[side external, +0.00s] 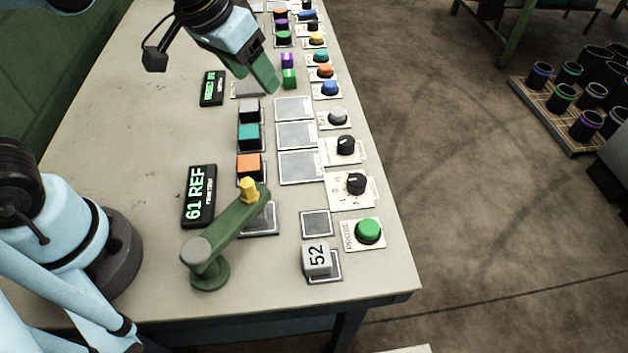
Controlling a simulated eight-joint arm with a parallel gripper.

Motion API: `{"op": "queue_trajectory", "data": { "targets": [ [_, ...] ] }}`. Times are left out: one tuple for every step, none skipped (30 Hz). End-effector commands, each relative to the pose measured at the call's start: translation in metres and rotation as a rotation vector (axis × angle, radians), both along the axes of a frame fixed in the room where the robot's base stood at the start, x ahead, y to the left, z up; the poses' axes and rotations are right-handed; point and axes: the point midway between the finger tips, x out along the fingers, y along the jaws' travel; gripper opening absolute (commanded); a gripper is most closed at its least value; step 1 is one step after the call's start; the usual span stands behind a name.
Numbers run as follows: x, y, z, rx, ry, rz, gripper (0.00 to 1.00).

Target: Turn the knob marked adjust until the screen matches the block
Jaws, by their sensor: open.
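A black screen (198,197) on the left of the bench shows "61 REF" in bright characters, with smaller text that I cannot read. A light grey block (317,260) marked "52" sits on a square pad near the front right edge. Two black knobs stand on white plates at the right edge, a nearer knob (356,184) and a farther knob (346,144). Their labels are too small to tell which is marked adjust. My gripper (268,84), with green fingers, is open over the far middle of the bench, apart from both knobs and the block.
A green crank arm with a yellow peg (225,235) stands between the screen and the block. A green button (368,231) is nearest on the right edge. Orange (249,165), teal and grey blocks line the middle. A second screen (211,88) lies farther back. Empty pads lie between.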

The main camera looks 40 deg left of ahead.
Motion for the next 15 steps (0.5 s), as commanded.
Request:
{"op": "queue_trajectory", "data": {
  "targets": [
    [0.008, -0.015, 0.002, -0.003, 0.034, -0.015, 0.62],
    [0.012, -0.023, 0.002, -0.003, 0.055, -0.019, 0.62],
    [0.016, -0.034, 0.003, -0.002, 0.083, -0.026, 0.62],
    [0.02, -0.042, 0.002, -0.001, 0.104, -0.029, 0.62],
    [0.023, -0.05, 0.002, 0.0, 0.124, -0.034, 0.62],
    [0.026, -0.061, 0.001, 0.004, 0.152, -0.039, 0.62],
    [0.029, -0.07, 0.0, 0.007, 0.171, -0.044, 0.62],
    [0.031, -0.079, -0.002, 0.011, 0.192, -0.046, 0.62],
    [0.034, -0.091, -0.004, 0.018, 0.219, -0.052, 0.62],
    [0.036, -0.1, -0.006, 0.023, 0.237, -0.054, 0.62],
    [0.038, -0.109, -0.008, 0.029, 0.256, -0.058, 0.62],
    [0.039, -0.12, -0.011, 0.037, 0.28, -0.062, 0.62],
    [0.04, -0.128, -0.014, 0.043, 0.297, -0.064, 0.62],
    [0.04, -0.136, -0.016, 0.05, 0.312, -0.066, 0.62],
    [0.041, -0.145, -0.02, 0.059, 0.332, -0.069, 0.62]
  ]
}}
